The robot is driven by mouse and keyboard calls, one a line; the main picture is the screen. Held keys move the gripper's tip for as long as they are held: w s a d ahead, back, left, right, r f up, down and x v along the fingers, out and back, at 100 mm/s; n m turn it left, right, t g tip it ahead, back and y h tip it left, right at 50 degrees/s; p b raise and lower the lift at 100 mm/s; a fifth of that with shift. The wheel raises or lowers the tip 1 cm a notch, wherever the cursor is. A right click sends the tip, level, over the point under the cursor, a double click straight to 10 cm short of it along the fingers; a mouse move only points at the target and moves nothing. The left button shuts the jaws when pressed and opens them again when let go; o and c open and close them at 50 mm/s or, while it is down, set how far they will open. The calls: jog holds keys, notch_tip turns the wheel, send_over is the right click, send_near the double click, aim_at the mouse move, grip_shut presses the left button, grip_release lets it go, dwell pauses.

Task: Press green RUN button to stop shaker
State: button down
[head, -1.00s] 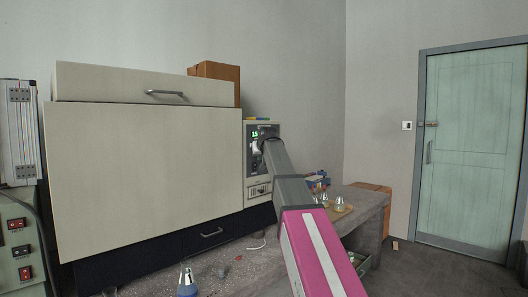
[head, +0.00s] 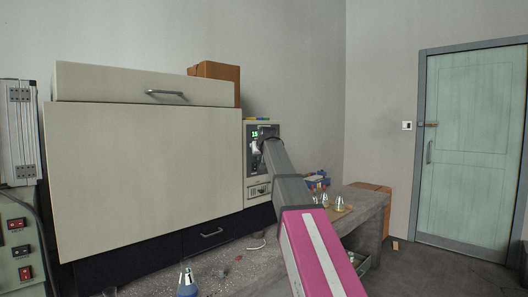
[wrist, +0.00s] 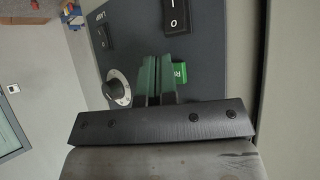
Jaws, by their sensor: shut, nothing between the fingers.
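The shaker (head: 140,170) is a large cream cabinet on the bench, with a control panel (head: 250,165) and a small green-lit display at its right end. In the wrist view the dark grey panel (wrist: 215,55) fills the middle. The green RUN button (wrist: 180,73) shows there, with part of its label visible. My gripper (wrist: 157,62) is shut and empty, its fingertips at the panel just left of the green button and overlapping its edge in the picture. I cannot tell whether they touch it. In the head view my arm hides the fingertips and the button.
Beside the button are a round knob (wrist: 117,88) and black rocker switches, one above (wrist: 174,15) and one at upper left (wrist: 104,37). Flasks (head: 339,202) stand on the bench right of my arm; another flask (head: 187,285) is at the front. A cardboard box (head: 215,71) sits behind the shaker.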

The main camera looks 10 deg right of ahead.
jog(key=shift+s+d, duration=0.15)
jog(key=shift+s, duration=0.1)
jog(key=s+d, duration=0.2)
jog(key=s, duration=0.1)
jog(key=s+d, duration=0.1)
jog(key=shift+s+d, duration=0.25)
jog(key=shift+s, duration=0.15)
dwell(0.4)
dwell(0.3)
jog(key=s+f+g, duration=0.2)
jog(key=s+f, duration=0.1)
jog(key=f, duration=0.8)
jog(key=s+f+g, duration=0.1)
jog(key=s+f, duration=0.3)
jog(key=f, duration=0.7)
jog(key=s+f+g, duration=0.2)
jog(key=s+f, duration=0.1)
jog(key=f, duration=0.9)
jog(key=s+a+f+m+g+h, duration=0.1)
jog(key=s+f+g, duration=0.4)
jog(key=s+f, duration=1.9)
jog(key=shift+s+a+f+g, duration=0.2)
jog(key=shift+f+g, duration=0.2)
jog(key=shift+f, duration=0.25)
